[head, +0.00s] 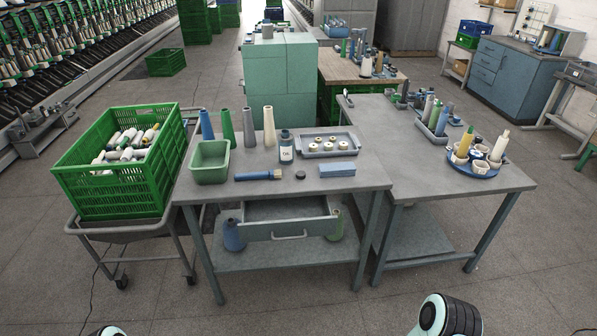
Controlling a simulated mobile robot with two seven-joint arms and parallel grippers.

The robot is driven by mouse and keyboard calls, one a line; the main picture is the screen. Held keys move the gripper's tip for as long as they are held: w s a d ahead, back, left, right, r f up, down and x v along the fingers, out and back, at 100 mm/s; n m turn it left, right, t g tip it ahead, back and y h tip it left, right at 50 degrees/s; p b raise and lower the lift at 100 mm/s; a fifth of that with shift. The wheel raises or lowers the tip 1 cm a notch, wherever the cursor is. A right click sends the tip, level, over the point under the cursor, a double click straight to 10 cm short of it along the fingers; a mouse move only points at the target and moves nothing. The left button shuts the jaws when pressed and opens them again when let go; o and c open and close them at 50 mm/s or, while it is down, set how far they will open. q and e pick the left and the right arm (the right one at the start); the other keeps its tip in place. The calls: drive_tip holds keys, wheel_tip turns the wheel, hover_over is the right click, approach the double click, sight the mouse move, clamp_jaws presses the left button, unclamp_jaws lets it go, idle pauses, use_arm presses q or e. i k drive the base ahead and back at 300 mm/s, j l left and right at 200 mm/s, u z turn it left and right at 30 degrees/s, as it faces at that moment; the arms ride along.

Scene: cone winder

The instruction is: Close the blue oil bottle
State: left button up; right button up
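The blue oil bottle (286,146) stands upright on the near grey table, with a white label on its front. Its neck is too small to make out clearly. A small dark round piece (300,174), which looks like a cap, lies on the table just in front of the bottle and apart from it. Neither of my grippers is in view; only rounded parts of my arms show at the bottom edge.
Around the bottle are a brush (258,175), a blue block (337,169), a grey tray of white rolls (325,146), a green bin (210,162) and several upright cones. The table's front strip is clear. A drawer (290,222) stands open below. A green crate (118,190) is at left.

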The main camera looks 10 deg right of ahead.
sight(285, 139)
drive_tip(key=i+j+z, duration=0.15)
drive_tip(key=i+j, duration=0.75)
